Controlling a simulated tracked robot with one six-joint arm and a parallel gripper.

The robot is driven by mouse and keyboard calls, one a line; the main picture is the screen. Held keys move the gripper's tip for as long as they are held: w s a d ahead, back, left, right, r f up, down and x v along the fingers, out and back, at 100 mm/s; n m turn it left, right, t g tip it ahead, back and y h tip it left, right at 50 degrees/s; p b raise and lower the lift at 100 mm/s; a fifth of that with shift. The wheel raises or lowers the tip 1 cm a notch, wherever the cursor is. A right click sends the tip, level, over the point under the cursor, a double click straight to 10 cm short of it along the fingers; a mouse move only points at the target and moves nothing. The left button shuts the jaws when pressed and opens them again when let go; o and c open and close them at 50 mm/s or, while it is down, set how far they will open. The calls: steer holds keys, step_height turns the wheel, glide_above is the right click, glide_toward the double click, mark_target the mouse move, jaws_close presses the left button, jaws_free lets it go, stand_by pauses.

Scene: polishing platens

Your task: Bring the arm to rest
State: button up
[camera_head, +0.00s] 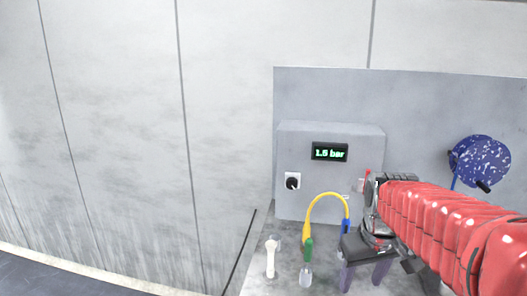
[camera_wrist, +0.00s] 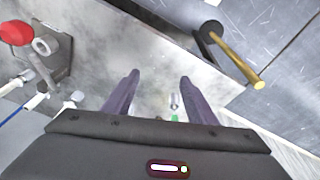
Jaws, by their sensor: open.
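My arm (camera_head: 450,222), in a red ribbed sleeve, reaches in from the right in the head view. My gripper (camera_head: 361,286) hangs over the grey bench with its two purple fingers pointing down. In the wrist view my gripper (camera_wrist: 159,77) is open, the fingers wide apart with nothing gripped. A small clear-tipped tool with a green part (camera_wrist: 174,104) shows between the fingers, beyond them; I cannot tell the distance.
A yellow hose (camera_head: 326,196), a green-handled tool (camera_head: 307,262) and a white upright piece (camera_head: 270,258) are left of my gripper. A blue reel (camera_head: 480,160) hangs right. A red knob (camera_wrist: 16,33) shows in the wrist view.

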steer(key=s+a+m+t, duration=0.1)
steer(key=s+a, duration=0.2)
steer(key=s, duration=0.4)
steer(key=s+a+t, duration=0.2)
steer(key=s+a, duration=0.1)
steer(key=s, duration=0.5)
steer(key=shift+m, duration=0.4)
steer(key=shift+f, duration=0.1)
steer(key=shift+c, duration=0.4)
